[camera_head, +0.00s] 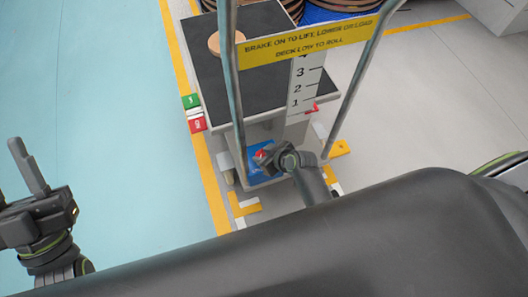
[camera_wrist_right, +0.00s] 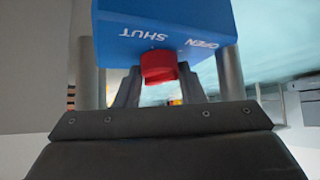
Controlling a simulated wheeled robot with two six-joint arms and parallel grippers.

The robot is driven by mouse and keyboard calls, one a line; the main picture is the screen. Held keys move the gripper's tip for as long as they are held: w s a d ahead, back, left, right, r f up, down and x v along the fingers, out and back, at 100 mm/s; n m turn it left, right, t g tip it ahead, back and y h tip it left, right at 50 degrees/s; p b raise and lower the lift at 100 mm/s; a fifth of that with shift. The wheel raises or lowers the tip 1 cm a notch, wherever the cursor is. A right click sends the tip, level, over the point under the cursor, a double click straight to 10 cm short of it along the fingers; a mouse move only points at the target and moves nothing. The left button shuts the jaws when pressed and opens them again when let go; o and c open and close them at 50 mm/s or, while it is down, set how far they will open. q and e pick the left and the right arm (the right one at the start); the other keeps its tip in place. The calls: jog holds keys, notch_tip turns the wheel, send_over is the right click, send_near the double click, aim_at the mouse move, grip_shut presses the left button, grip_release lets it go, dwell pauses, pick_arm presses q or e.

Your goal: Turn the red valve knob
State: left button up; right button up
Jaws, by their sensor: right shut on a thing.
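The red valve knob (camera_wrist_right: 158,67) sticks out from a blue box (camera_wrist_right: 165,25) marked SHUT and OPEN in the right wrist view. My right gripper (camera_wrist_right: 158,85) has its fingers on either side of the knob and is shut on it. In the head view the red knob (camera_head: 262,154) shows as a small patch on the blue box (camera_head: 254,172), low on the cart, partly hidden by my right gripper (camera_head: 268,156). My left gripper (camera_head: 16,178) is at the left edge, open and empty, far from the knob.
A cart with a dark deck (camera_head: 255,65), handle posts and a yellow sign (camera_head: 310,43) stands above the knob. A round tan disc (camera_head: 214,43) lies on the deck. The blue-green floor (camera_head: 110,110) left is clear.

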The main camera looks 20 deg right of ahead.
pick_arm(q)
jog(key=w+f+g, duration=0.1)
jog(key=w+a+f+n+g+y, duration=0.1)
jog(key=shift+f+n, duration=0.3)
pick_arm(e)
jog(key=o, duration=1)
